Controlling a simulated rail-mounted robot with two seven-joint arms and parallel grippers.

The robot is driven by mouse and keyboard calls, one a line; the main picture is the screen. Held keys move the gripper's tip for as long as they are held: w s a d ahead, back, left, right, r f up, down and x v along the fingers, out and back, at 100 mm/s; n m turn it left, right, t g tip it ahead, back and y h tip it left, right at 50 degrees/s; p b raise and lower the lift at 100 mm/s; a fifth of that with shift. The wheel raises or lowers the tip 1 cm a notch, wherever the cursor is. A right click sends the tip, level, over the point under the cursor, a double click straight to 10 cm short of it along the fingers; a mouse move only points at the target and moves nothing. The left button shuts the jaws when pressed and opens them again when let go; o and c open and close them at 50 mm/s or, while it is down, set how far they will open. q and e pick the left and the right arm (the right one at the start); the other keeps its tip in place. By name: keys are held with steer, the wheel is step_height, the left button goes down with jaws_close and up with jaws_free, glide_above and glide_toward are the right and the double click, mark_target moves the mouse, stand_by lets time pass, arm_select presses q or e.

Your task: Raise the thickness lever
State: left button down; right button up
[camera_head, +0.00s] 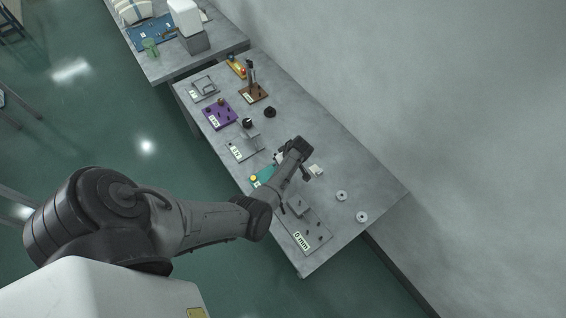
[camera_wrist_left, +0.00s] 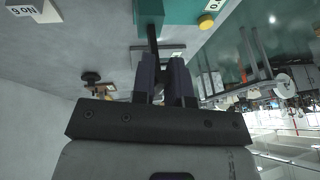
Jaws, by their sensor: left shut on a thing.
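The teal station (camera_head: 264,174) stands near the front edge of the table, partly hidden by my left arm. In the left wrist view, its teal block (camera_wrist_left: 178,10) is at the top, with a yellow knob (camera_wrist_left: 206,21) beside it. A thin dark lever (camera_wrist_left: 152,32) comes from the teal block toward my fingers. My left gripper (camera_wrist_left: 162,64) is shut on this lever, with its two fingers close around the lever's end. In the head view, my left gripper (camera_head: 282,157) is over the teal station, its fingertips small and partly hidden. My right gripper is not in view.
A grey station labelled 0 mm (camera_head: 302,241) is nearer, and a purple station (camera_head: 219,116) and a brown stand (camera_head: 253,93) are farther back. Two pale rings (camera_head: 362,217) lie on the right end of the table. A wall runs along the right side.

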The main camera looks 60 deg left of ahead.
arm_select(q)
steer(key=shift+s+f, duration=0.15)
steer(key=c, duration=1.3)
jaws_free()
steer(key=shift+a, duration=0.1)
steer(key=shift+o, duration=0.8)
steer(key=v, duration=1.4)
